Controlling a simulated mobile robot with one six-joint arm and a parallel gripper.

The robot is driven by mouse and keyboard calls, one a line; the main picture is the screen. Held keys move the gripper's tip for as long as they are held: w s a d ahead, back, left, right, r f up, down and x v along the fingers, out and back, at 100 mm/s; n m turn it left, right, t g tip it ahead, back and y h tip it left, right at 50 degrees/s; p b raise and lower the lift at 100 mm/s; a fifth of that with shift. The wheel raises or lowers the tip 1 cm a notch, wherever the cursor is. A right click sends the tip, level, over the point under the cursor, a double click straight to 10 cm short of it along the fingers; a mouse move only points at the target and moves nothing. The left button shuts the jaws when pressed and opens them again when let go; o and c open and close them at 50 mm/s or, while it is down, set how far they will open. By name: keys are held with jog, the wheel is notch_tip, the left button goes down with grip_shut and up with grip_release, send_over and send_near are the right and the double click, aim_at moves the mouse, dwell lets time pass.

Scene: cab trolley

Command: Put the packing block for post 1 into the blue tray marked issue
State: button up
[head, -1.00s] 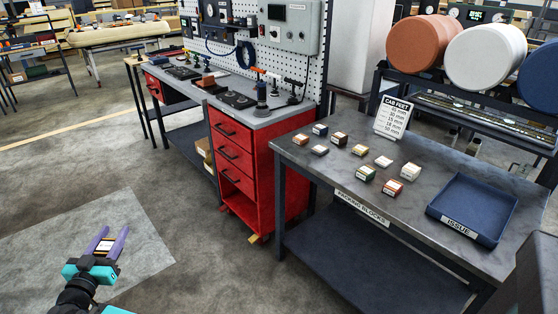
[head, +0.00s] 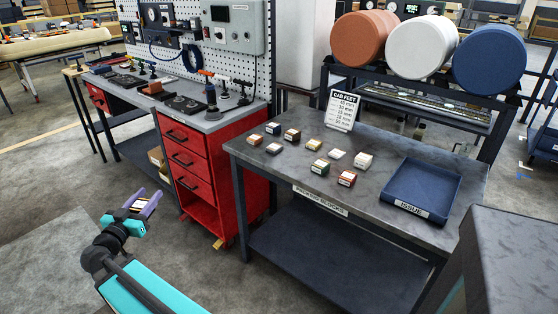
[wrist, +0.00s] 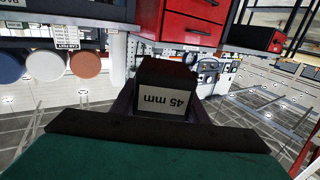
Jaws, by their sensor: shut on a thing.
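My gripper (head: 143,205) is shut on a dark block at the lower left of the head view, out over the floor and apart from the bench. In the wrist view the dark block (wrist: 166,73) sits between the fingers, its white label reading "45 mm" upside down. The blue tray (head: 423,181) marked "ISSUE" lies empty on the right of the grey bench. A "CAB FEET" card (head: 342,108) stands at the back of the bench; its list of mm values is too small to read surely.
Several small labelled blocks (head: 347,178) stand on the grey bench (head: 384,148), left of the tray. A red drawer cabinet (head: 190,165) adjoins on the left. Three large rolls (head: 424,46) sit on a rack behind. A dark box-like surface (head: 520,240) is at the lower right.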

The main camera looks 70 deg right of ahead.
jog(key=s+d+r+m+g, duration=0.2)
jog(key=s+d+m+g, duration=0.1)
jog(key=s+d, duration=1.2)
jog(key=s+d+r+m+g, duration=0.2)
jog(key=s+d+g, duration=0.4)
jog(key=s+d, duration=0.9)
jog(key=d+m, duration=0.1)
jog(key=d, duration=0.3)
jog(key=shift+s+d+r+g, duration=0.2)
jog(key=shift+d+r+g, duration=0.1)
jog(key=shift+d, duration=0.1)
jog(key=p+x, duration=0.1)
jog(key=x, duration=0.3)
jog(key=f+p+x, duration=0.1)
jog(key=x, duration=0.4)
jog(key=p+x, duration=0.1)
jog(key=x, duration=0.3)
jog(key=shift+w+d+f+p, duration=0.2)
jog(key=shift+w+d+p, duration=0.05)
jog(key=shift+p, duration=0.05)
